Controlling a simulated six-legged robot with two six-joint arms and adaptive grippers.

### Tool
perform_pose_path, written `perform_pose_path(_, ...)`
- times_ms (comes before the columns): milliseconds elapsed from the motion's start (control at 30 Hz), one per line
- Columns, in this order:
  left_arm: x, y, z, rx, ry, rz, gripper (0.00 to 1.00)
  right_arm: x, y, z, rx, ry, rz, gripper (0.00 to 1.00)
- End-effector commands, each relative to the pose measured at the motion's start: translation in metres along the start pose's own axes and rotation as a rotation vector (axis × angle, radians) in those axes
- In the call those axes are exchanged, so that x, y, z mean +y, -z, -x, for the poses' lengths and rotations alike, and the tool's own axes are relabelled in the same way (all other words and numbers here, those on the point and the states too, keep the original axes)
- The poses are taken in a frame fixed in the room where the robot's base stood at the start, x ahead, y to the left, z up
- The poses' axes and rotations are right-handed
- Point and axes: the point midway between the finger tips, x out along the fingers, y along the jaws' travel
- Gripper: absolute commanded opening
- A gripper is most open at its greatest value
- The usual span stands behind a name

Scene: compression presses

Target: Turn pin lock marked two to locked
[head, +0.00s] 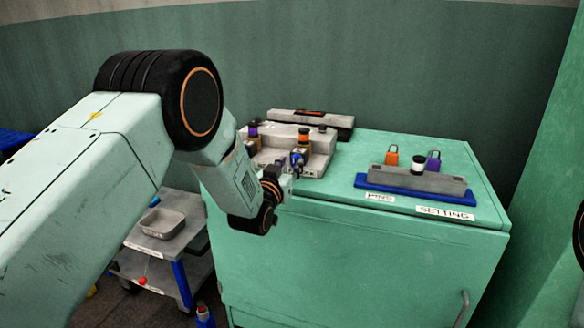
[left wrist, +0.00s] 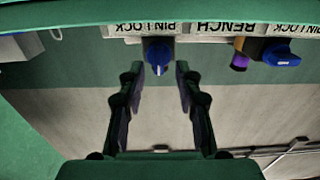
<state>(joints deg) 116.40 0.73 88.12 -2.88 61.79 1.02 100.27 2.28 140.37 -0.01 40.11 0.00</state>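The grey press unit (head: 318,164) stands on the green cabinet, with a small blue knob (head: 297,158) on its front. My left gripper (head: 285,183) is close in front of it. In the left wrist view, which is upside down, my left gripper (left wrist: 158,72) is open. A blue pin lock knob (left wrist: 158,54) sits centred just beyond its fingertips, apart from them as far as I can tell. A second blue knob (left wrist: 281,53) is at the right, also by a PIN LOCK label. The lock numbers are not readable. My right gripper is not in view.
A purple part (left wrist: 239,62) is beside the second knob. A trolley with a grey bin (head: 160,222) stands lower left.

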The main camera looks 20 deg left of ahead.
Motion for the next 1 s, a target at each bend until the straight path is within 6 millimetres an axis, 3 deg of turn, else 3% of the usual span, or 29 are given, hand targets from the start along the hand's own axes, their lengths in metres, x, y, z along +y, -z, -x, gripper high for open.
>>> perform_pose_path(200,0.0023,0.0001,-0.0122,0.0,-0.001,0.0,0.34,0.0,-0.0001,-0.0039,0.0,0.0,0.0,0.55)
perform_pose_path(500,0.004,0.0005,-0.0122,-0.001,-0.001,0.0,0.34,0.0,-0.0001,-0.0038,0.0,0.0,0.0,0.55)
perform_pose_path(900,0.0036,0.0005,-0.0121,-0.001,-0.001,0.001,0.01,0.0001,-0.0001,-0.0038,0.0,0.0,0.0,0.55)
perform_pose_path(1000,0.0035,0.0005,-0.0121,-0.001,-0.001,0.001,0.0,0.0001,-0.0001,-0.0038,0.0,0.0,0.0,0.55)
